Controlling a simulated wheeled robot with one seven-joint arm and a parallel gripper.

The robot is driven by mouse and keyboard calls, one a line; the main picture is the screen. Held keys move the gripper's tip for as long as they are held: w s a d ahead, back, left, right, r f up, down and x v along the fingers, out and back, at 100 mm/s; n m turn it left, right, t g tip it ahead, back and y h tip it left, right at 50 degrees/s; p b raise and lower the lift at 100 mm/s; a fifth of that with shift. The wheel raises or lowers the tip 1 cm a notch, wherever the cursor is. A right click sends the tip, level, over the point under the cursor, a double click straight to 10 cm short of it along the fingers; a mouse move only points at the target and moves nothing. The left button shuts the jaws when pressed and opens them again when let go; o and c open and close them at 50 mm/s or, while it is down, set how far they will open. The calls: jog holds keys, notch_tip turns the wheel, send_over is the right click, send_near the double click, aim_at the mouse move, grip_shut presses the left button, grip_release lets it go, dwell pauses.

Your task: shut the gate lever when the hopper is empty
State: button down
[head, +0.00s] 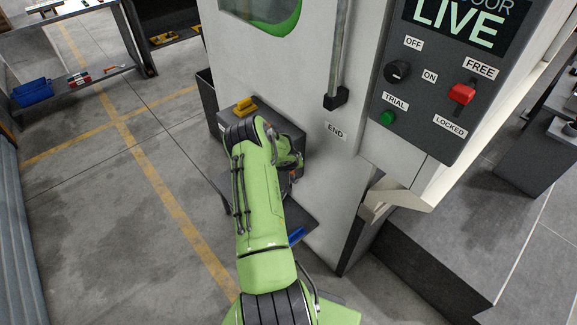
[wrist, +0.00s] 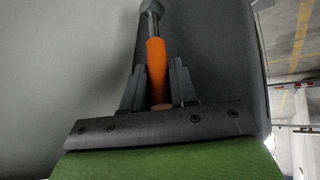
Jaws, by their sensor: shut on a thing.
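In the wrist view, my gripper (wrist: 157,68) has one dark finger on each side of an orange lever handle (wrist: 156,62) and is shut on it. A grey shaft runs from the handle to a round grey end (wrist: 150,7) at the top. I take this for the gate lever; no label on it shows. In the head view, my green arm reaches to a dark grey box low on the machine, and hides most of the gripper and lever. A rounded window with a green rim (head: 288,28) is cut off at the top; the hopper's contents cannot be made out.
The white machine (head: 300,80) carries a control panel (head: 425,110) with a black knob, green button and red switch by FREE. A sign reads LIVE. A yellow object (head: 245,107) sits on the grey box (head: 292,132). Floor is open at left; a dark platform (head: 440,270) lies right.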

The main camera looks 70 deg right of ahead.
dwell(0.3)
jog(key=c, duration=1)
grip_release()
jog(key=shift+s+d, duration=0.1)
jog(key=shift+o, duration=0.2)
jog(key=p+v, duration=0.1)
jog(key=v, duration=1.4)
jog(key=shift+a+r, duration=0.2)
jog(key=shift+r, duration=0.1)
